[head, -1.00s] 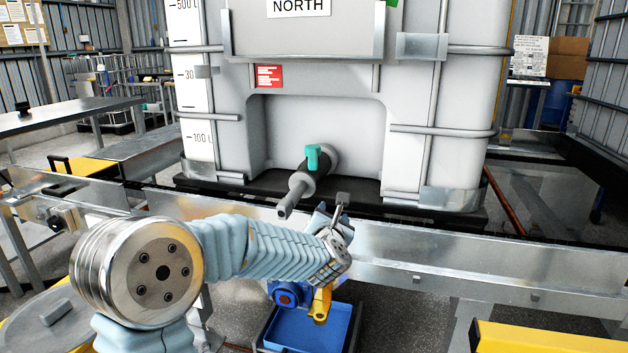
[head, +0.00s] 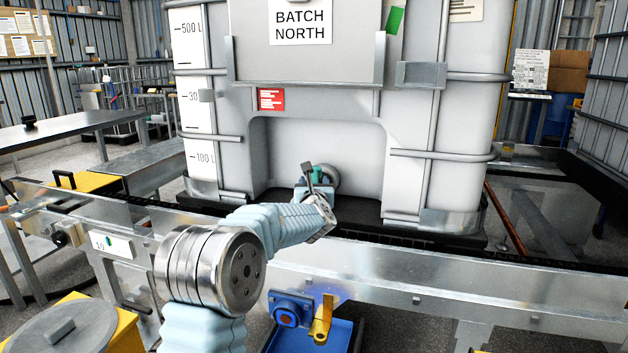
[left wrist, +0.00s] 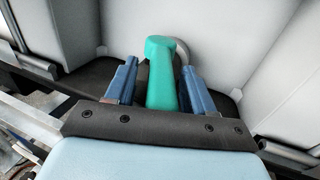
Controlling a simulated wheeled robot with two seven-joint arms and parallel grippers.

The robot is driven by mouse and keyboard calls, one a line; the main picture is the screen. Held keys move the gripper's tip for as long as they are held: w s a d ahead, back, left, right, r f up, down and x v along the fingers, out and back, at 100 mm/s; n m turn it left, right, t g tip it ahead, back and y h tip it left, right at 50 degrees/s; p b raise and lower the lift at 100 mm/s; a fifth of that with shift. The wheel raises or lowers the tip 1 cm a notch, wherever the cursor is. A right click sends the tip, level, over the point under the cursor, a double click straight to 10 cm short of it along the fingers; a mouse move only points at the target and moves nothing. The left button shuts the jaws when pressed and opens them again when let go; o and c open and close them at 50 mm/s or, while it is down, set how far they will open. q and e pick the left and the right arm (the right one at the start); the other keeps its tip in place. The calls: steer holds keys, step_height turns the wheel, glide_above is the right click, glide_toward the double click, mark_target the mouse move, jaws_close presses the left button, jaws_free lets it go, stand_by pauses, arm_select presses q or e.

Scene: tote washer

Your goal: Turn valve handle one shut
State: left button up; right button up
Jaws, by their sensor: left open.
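The teal valve handle (left wrist: 161,75) stands between the two blue fingers of my open left gripper (left wrist: 150,85) in the left wrist view, with a small gap visible on each side. In the head view the left gripper (head: 308,178) is at the outlet at the base of the big white tank, and only a bit of the teal handle (head: 317,175) shows. The black valve body and spout are mostly hidden behind my gripper and wrist. My right gripper is not in view.
The white caged tank (head: 330,135), labelled BATCH NORTH, stands on a black base behind a metal rail (head: 440,270). Below the rail are a blue fitting with a yellow lever (head: 322,318) and a blue tray (head: 340,335). A yellow bin with a grey lid (head: 120,335) is at lower left.

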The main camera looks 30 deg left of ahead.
arm_select(q)
steer(key=shift+w+a, duration=0.1)
steer(key=shift+w, duration=0.1)
jaws_close()
